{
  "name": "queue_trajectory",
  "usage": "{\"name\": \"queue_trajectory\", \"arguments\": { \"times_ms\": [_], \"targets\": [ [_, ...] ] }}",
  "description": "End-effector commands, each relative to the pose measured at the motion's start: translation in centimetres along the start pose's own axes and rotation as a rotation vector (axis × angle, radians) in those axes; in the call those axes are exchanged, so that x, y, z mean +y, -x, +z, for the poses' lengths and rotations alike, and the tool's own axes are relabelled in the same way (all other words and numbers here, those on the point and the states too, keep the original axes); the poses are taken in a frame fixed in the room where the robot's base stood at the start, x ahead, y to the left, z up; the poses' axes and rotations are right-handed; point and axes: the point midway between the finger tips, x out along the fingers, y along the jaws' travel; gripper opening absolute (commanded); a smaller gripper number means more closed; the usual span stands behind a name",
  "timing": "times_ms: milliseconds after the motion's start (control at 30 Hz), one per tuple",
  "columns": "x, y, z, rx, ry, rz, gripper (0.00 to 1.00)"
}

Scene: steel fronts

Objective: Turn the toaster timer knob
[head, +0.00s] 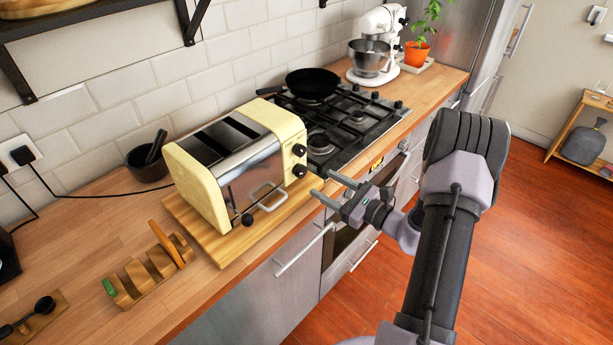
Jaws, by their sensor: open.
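A cream and steel toaster (238,172) stands on a wooden board (222,255) on the counter. Two dark round knobs, an upper one (299,150) and a lower one (299,171), sit on its right end panel. I cannot tell which knob is the timer. My gripper (322,183) is open and empty, in front of the counter edge and just right of the toaster's right end. Its two fingers point left toward the toaster, apart from the knobs.
A gas hob (335,120) with a black pan (313,82) lies behind the toaster. A black mortar (148,165) is to its left, and a wooden rack (150,270) to its front left. A drawer handle (305,249) juts out below my gripper.

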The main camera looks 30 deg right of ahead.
Motion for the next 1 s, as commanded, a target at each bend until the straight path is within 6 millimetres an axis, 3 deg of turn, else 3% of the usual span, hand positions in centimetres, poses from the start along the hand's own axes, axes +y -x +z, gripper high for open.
{"name": "queue_trajectory", "arguments": {
  "times_ms": [100, 300, 667, 967, 1000],
  "targets": [
    [0.2, -3.0, -0.1, -0.002, 0.002, 0.005, 0.57],
    [0.1, -6.3, -0.1, 0.000, 0.001, 0.004, 0.57],
    [0.1, -7.2, 0.1, 0.000, 0.000, 0.001, 0.57],
    [0.1, -7.2, 0.0, 0.000, 0.000, 0.002, 0.00],
    [0.1, -7.2, 0.0, 0.000, 0.000, 0.002, 0.00]
  ]
}}
